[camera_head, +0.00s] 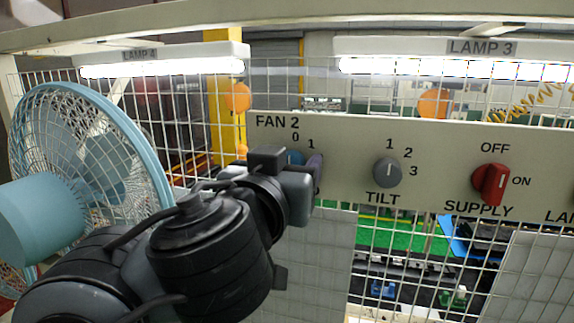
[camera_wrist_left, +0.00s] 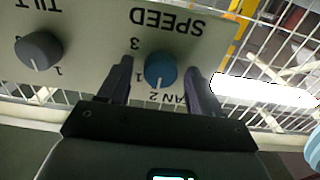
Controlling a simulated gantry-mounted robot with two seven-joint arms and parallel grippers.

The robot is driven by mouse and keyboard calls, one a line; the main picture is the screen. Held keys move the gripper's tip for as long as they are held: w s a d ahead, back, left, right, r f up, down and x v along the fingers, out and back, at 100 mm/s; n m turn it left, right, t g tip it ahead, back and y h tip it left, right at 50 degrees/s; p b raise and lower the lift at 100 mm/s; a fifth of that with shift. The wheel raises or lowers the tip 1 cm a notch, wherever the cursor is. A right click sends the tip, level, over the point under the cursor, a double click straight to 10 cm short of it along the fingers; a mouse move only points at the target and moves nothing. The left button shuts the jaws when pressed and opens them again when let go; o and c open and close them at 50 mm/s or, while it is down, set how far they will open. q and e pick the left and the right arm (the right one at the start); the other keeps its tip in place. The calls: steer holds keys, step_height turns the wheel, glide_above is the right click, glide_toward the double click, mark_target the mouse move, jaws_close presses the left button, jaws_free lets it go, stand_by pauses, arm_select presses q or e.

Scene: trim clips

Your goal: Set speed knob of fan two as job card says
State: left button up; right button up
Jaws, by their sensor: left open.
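The blue speed knob (camera_wrist_left: 160,70) of fan two sits on the beige panel, between the two fingers of my left gripper (camera_wrist_left: 158,68). The fingers stand on either side of it with gaps, open. In the wrist view, the picture is upside down and the knob's white mark points down, towards the FAN 2 label. In the head view a sliver of the knob (camera_head: 295,157) shows behind my left gripper (camera_head: 304,168), with 0 and 1 printed above it. The lower dial and SPEED label are hidden there. I cannot see a job card. My right gripper is not in view.
A blue fan (camera_head: 95,150) stands at left. Wire mesh lies behind, with lit lamps (camera_head: 160,67) above.

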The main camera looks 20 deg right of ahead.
arm_select(q)
steer(key=c, duration=1)
steer(key=shift+m, duration=0.3)
steer(key=shift+s+d+f+m+b, duration=0.1)
steer(key=shift+m+b, duration=0.15)
steer(key=shift+m, duration=3.55)
steer(key=shift+s+d+f+m+b, duration=0.1)
steer(key=shift+m+b, duration=0.15)
steer(key=shift+m, duration=3.55)
